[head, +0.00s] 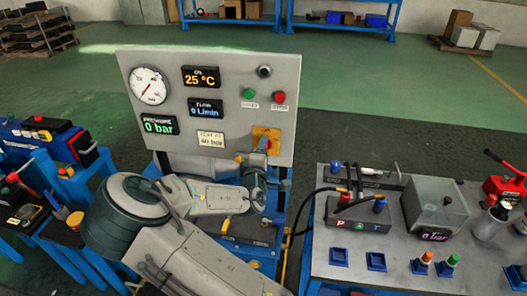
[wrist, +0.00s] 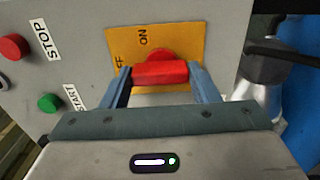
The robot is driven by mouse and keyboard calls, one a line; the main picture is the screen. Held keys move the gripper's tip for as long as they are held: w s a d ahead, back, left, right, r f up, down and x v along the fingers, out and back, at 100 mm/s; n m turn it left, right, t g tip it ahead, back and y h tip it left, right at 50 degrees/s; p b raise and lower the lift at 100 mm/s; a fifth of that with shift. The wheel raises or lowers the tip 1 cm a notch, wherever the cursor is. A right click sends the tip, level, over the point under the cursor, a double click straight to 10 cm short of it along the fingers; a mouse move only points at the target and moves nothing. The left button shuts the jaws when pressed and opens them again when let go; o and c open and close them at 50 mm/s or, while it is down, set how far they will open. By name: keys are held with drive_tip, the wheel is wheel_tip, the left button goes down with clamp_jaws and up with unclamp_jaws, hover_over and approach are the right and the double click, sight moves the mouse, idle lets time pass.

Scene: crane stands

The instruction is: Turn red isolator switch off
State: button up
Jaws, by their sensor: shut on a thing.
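The red isolator switch (wrist: 160,72) sits on a yellow-orange plate (wrist: 185,40) in the wrist view. Its red handle lies across the picture between my two blue fingers. My gripper (wrist: 160,76) is shut on this handle, one finger at each end. The plate shows "ON" above the handle and "FF", the visible end of a label, at the left; my left finger is close to that label. In the head view the plate (head: 265,132) is at the lower right of the grey panel (head: 225,70), and my arm's end covers most of the switch.
The panel also carries a green start button (head: 249,94), a red stop button (head: 279,97), a pressure gauge (head: 148,86) and displays. A grey workbench (head: 330,262) with hoses and fittings stands close at the right. Blue stands with equipment are at the left. Open floor lies behind.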

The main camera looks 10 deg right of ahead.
drive_tip(key=o, duration=1)
drive_tip(key=b+v, duration=0.1)
drive_tip(key=v, duration=1.3)
